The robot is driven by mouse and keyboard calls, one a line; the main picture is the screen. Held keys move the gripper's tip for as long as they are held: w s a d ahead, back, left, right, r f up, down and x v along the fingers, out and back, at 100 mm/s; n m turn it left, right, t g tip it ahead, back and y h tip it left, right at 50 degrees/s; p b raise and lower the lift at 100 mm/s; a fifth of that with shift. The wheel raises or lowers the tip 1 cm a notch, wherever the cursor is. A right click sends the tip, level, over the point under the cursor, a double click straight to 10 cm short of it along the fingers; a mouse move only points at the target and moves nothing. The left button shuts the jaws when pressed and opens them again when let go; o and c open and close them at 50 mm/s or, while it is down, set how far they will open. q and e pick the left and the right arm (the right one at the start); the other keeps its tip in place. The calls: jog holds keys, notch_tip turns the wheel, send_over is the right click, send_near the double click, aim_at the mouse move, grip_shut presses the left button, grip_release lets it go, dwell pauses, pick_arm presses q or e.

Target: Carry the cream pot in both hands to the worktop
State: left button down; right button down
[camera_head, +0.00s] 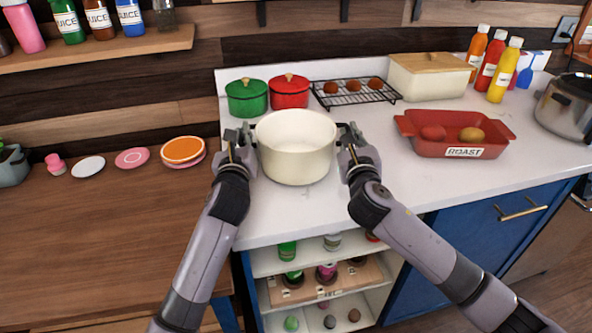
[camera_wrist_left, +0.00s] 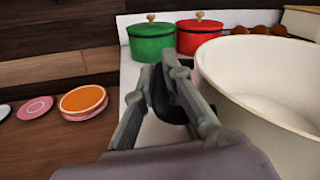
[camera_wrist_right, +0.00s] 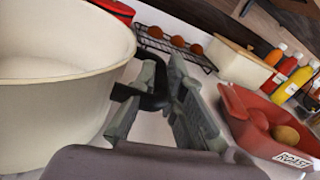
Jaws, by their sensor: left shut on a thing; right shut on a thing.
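The cream pot (camera_head: 297,160) is upright and looks empty, over the left part of the white worktop (camera_head: 262,220). I cannot tell whether its base touches the top. My left gripper (camera_head: 240,137) is shut on the pot's dark left handle; it also shows in the left wrist view (camera_wrist_left: 172,92). My right gripper (camera_head: 351,136) is shut on the dark right handle (camera_wrist_right: 138,93). The pot's inside shows pale and bare in both wrist views.
Behind the pot stand a green pot (camera_head: 246,97), a red pot (camera_head: 289,91) and a wire rack (camera_head: 345,100) with brown items. To the right are a red roasting dish (camera_head: 408,128), a cream bin (camera_head: 432,88) and bottles (camera_head: 489,62). A wooden table (camera_head: 90,230) adjoins left.

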pick_arm(q)
jog(key=shift+f, duration=0.35)
pick_arm(e)
jog(key=shift+f, duration=0.3)
pick_arm(q)
jog(key=c, duration=1.7)
grip_release()
pick_arm(e)
jog(key=c, duration=1.7)
grip_release()
jog(key=shift+a, duration=0.1)
pick_arm(q)
jog(key=shift+d, duration=0.1)
jog(key=s, duration=0.8)
pick_arm(e)
jog(key=shift+s, duration=0.15)
pick_arm(q)
jog(key=shift+f, duration=0.1)
pick_arm(e)
jog(key=s, duration=1.2)
jog(key=shift+d, duration=0.35)
